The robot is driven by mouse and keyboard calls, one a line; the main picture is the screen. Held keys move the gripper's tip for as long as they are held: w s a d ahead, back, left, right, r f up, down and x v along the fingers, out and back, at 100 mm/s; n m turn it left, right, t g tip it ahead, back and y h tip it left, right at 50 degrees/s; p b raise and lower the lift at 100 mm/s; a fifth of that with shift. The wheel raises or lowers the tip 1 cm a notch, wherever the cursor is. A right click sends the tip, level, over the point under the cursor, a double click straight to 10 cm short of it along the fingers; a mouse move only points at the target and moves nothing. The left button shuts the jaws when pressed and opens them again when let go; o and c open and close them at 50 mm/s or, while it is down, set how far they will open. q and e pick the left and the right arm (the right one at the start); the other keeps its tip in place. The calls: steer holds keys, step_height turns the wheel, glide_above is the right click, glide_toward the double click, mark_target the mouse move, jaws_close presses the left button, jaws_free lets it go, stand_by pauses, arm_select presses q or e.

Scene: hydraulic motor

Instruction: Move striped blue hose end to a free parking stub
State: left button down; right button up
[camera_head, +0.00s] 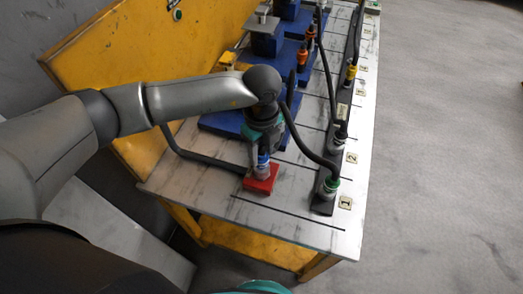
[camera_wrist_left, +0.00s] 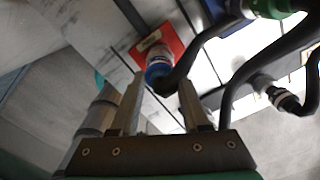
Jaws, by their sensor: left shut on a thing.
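The blue-banded hose end (camera_head: 262,162) stands upright at the red block (camera_head: 262,180) near the table's front. In the left wrist view, the blue hose end (camera_wrist_left: 158,73) meets the red block (camera_wrist_left: 148,42), with its black hose bending away to the right. I cannot make out stripes. My left gripper (camera_head: 263,148) is above the block, with its fingers (camera_wrist_left: 160,105) around the blue hose end, shut on it. Whether the end is seated on the block or just above it is hard to tell. My right gripper is not in view.
A green-banded hose end (camera_head: 330,186) stands by label 1 (camera_head: 345,203), and another hose end (camera_head: 341,136) by label 2 (camera_head: 351,158). Black hoses arch between them and the blue motor assembly (camera_head: 222,122). A yellow panel (camera_head: 150,45) borders the left. Grey floor (camera_head: 440,150) lies open right.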

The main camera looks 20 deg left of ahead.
arm_select(q)
steer(key=shift+r, duration=0.2)
steer(key=shift+r+p, duration=0.15)
steer(key=shift+p, duration=0.2)
steer(key=shift+r, duration=0.1)
steer(key=shift+r+p, duration=1.35)
steer(key=shift+r, duration=0.1)
steer(key=c, duration=0.9)
jaws_free()
jaws_close()
